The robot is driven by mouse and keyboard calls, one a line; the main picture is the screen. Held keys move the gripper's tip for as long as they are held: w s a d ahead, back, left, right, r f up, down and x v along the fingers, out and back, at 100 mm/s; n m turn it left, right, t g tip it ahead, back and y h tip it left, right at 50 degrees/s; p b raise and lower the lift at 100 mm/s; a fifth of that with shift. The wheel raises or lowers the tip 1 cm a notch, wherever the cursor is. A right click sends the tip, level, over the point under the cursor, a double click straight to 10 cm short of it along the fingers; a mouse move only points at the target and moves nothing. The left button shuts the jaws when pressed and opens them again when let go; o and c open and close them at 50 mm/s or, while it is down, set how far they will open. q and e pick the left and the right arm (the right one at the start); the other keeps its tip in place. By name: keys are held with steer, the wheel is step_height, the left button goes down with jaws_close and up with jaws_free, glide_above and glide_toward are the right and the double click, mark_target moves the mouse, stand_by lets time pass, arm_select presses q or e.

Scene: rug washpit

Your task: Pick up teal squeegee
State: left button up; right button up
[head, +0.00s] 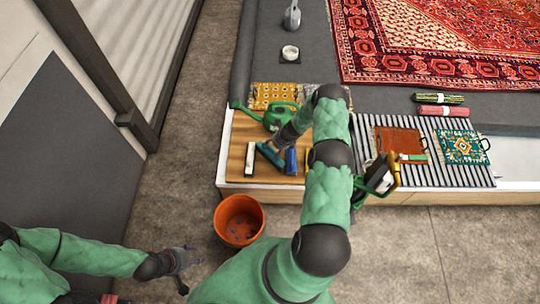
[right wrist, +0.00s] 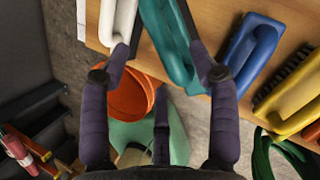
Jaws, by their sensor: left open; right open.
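The teal squeegee (head: 270,155) lies on the wooden board, between a white-handled tool (head: 250,158) and a blue tool (head: 291,162). My right gripper (head: 281,142) is open above it. In the right wrist view, the teal squeegee (right wrist: 170,45) shows between the two open fingers; whether they touch it I cannot tell. The white tool (right wrist: 124,18) is by the left finger and the blue tool (right wrist: 250,50) lies to the right. My left gripper (head: 183,262) is open and empty above the floor at lower left.
An orange bucket (head: 238,220) stands on the floor before the wooden board (head: 237,140). A green watering can (head: 280,116) is behind the tools. A yellow brush (right wrist: 290,100) lies right of the blue tool. A striped mat (head: 450,175) and red rug (head: 440,40) are at right.

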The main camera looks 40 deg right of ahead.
mark_target(270, 149)
steer(key=b+x, duration=0.2)
steer(key=x, duration=0.3)
steer(key=shift+w+d, duration=0.1)
steer(key=shift+w, duration=0.1)
steer(key=shift+r, duration=0.1)
jaws_close()
